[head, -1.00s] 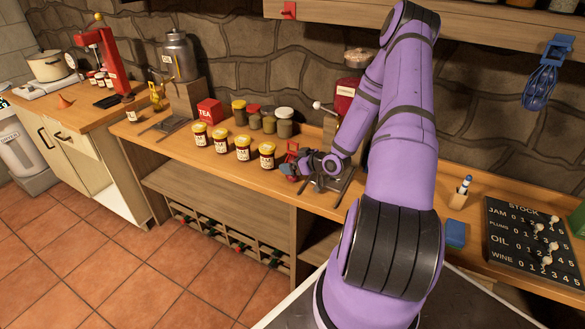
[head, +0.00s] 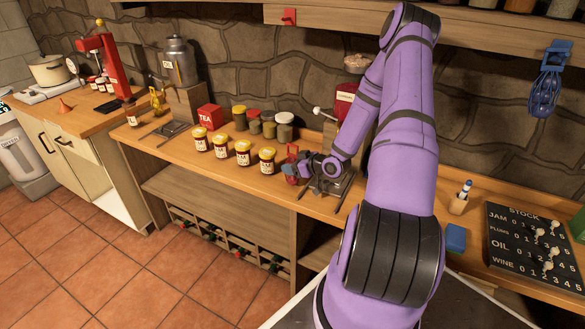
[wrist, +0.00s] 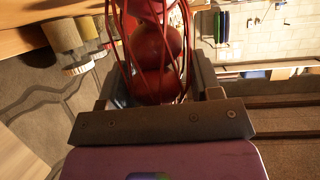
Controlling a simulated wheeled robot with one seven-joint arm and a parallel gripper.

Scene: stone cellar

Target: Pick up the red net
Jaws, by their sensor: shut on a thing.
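The red net (wrist: 158,55) is a set of red strands around several round dark red items, and it fills the upper middle of the wrist view. My gripper (wrist: 155,90) is shut on it, with one dark finger on each side. In the head view the net (head: 292,160) shows small and red at the end of my arm, above the wooden counter, right of the row of yellow-lidded jars. My gripper (head: 296,169) is partly hidden there by its own wrist. I cannot tell how far the net is from the counter.
Several yellow-lidded jars (head: 243,153) stand close to the left of the net. More jars (head: 269,128) and a red tea box (head: 211,117) stand behind. A dark metal stand (head: 335,183) is beside my wrist. A blue sponge (head: 456,238) and a stock board (head: 530,243) lie at right.

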